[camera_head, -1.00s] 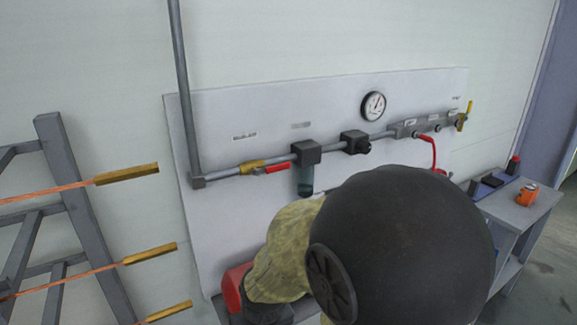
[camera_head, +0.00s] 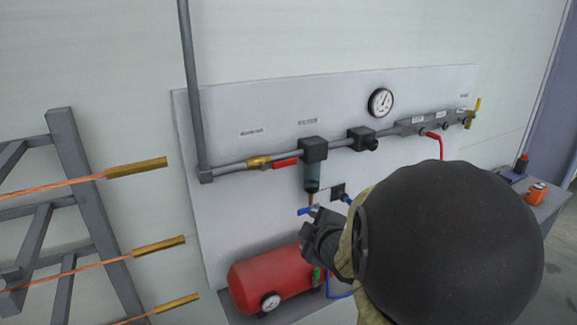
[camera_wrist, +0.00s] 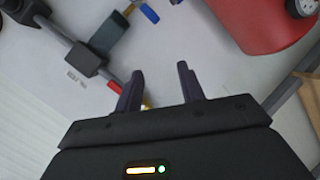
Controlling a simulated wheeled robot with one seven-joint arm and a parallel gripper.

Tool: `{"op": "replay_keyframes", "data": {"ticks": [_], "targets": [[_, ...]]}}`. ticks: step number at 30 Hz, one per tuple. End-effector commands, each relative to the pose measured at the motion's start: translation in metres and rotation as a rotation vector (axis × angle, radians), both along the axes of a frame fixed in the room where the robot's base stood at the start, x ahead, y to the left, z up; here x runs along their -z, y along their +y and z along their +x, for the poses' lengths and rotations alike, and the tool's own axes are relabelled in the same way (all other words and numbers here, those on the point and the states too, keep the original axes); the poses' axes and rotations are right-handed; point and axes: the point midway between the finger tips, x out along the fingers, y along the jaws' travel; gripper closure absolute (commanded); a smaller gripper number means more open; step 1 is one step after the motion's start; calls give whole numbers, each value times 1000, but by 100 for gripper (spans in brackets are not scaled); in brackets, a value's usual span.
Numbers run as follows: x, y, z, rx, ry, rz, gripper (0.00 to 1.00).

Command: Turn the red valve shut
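The red valve handle (camera_head: 285,162) sits on a brass valve body (camera_head: 259,161) on the left stretch of the wall pipe. The handle points right, roughly along the pipe. In the wrist view the red handle (camera_wrist: 114,86) shows just left of my left finger, partly hidden behind it, with a bit of brass between the fingers. My gripper (camera_wrist: 160,72) is open and empty, its two dark fingers apart. In the head view my dark gripper (camera_head: 318,238) is below and right of the handle, in front of the panel; its fingertips are hard to make out.
A dark filter (camera_head: 313,150) hangs right of the valve, with a small blue handle (camera_head: 305,211) below it. A red tank (camera_head: 270,280) stands below. A gauge (camera_head: 381,102) is up right. Copper rods on a grey frame (camera_head: 75,160) stand at left.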

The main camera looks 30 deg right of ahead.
Motion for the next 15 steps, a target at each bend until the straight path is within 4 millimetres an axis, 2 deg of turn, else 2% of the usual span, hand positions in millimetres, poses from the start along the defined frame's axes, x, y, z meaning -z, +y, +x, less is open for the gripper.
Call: {"op": "replay_keyframes", "data": {"ticks": [1,3,7,11,15], "targets": [[-15,-12,-3,-35,-57,-81,61],[-36,-20,-6,-105,-138,-207,61],[-66,-26,-18,-213,-260,-405,61],[-82,-26,-28,-273,-331,-515,61],[-86,-24,-31,-293,-350,-544,61]]}}
